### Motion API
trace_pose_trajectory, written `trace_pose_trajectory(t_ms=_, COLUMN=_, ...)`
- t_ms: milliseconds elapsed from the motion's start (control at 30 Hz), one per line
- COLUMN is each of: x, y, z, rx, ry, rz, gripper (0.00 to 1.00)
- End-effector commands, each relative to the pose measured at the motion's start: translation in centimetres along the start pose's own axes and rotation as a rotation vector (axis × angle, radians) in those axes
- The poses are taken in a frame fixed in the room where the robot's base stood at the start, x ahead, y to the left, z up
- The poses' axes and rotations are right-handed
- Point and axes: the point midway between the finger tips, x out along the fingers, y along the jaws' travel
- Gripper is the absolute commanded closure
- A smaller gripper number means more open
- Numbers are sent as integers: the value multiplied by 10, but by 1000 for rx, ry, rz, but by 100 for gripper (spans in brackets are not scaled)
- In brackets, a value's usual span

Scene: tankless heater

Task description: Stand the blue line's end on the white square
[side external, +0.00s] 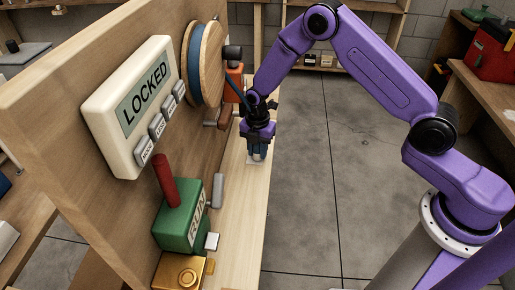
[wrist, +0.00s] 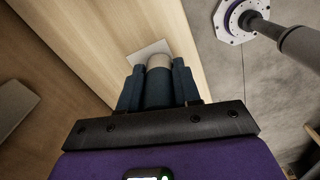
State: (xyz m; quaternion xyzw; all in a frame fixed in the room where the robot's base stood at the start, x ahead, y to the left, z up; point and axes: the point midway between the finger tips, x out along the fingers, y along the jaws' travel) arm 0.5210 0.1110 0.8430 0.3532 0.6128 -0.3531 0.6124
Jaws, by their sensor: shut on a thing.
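The blue line (side external: 236,86) runs off the wooden reel (side external: 207,64) and down to my gripper (side external: 258,150). In the wrist view, my gripper (wrist: 159,82) is shut on the line's end (wrist: 158,88), a dark blue cylinder with a pale tip (wrist: 158,61). The white square (wrist: 146,49) lies on the pale wooden ledge, partly hidden behind the tip. The tip overlaps the square's lower right part in this view. I cannot tell whether it touches the square. In the side view the fingers point down, low over the ledge.
The ledge (side external: 234,215) runs along the upright wooden panel (side external: 75,85). The panel carries a LOCKED display (side external: 146,97) and a green RUN box with a red lever (side external: 180,227). An orange part (side external: 234,82) stands behind my gripper. Open floor (side external: 330,200) lies right of the ledge.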

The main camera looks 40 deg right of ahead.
Motion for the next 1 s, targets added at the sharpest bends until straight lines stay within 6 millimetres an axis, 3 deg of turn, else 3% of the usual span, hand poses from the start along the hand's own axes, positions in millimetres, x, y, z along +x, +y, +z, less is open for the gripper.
trace_pose_trajectory(t_ms=500, x=6, y=0, z=0, rx=0, ry=0, rz=0, gripper=100)
trace_pose_trajectory(t_ms=533, x=7, y=0, z=0, rx=0, ry=0, rz=1, gripper=64)
trace_pose_trajectory(t_ms=600, x=6, y=0, z=0, rx=0, ry=0, rz=1, gripper=42)
trace_pose_trajectory(t_ms=633, x=6, y=0, z=0, rx=0, ry=0, rz=1, gripper=38)
trace_pose_trajectory(t_ms=1000, x=6, y=0, z=0, rx=0, ry=0, rz=0, gripper=38)
